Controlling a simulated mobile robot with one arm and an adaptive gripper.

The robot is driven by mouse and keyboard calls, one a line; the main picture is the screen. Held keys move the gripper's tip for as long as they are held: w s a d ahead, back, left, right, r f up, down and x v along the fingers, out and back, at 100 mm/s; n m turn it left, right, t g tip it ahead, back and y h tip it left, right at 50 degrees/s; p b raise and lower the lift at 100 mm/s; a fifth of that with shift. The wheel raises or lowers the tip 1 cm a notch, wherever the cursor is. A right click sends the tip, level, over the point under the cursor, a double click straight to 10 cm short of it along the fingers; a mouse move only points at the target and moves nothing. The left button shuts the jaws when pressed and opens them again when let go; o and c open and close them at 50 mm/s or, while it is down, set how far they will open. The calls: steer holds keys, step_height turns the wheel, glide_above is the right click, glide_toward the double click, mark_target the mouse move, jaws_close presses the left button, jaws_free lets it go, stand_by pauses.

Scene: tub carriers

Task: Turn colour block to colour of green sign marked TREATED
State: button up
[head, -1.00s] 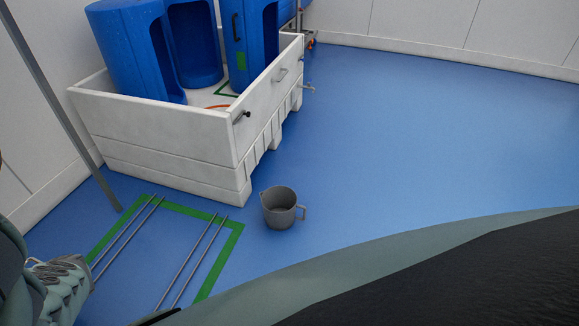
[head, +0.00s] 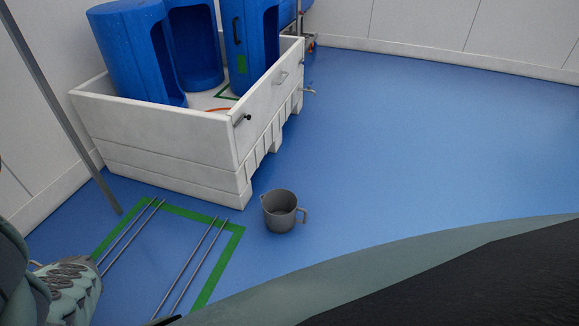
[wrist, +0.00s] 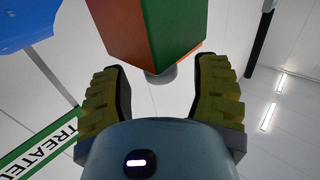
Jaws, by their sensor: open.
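The colour block (wrist: 155,28) fills the top middle of the wrist view. It shows a red-orange face on the left and a dark green face on the right, with a thin orange edge below. A grey round piece (wrist: 162,76) shows at its lower end. The green sign marked TREATED (wrist: 42,142) is at the lower left of the wrist view, with white around its lettering. My gripper (wrist: 162,68) is open, its two yellow-green pads on either side below the block. I see no contact between pads and block. The head view shows neither block nor sign.
A white crate (head: 155,149) holds tall blue tubs (head: 135,50). A grey jug (head: 280,211) stands on the blue floor beside a green floor outline (head: 222,262) with metal rails (head: 193,268). Open floor lies to the right. A blue thing (wrist: 28,22) shows at the wrist view's upper left.

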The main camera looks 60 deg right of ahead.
steer(key=v, duration=1)
steer(key=shift+s+d, duration=0.2)
steer(key=shift+d, duration=0.1)
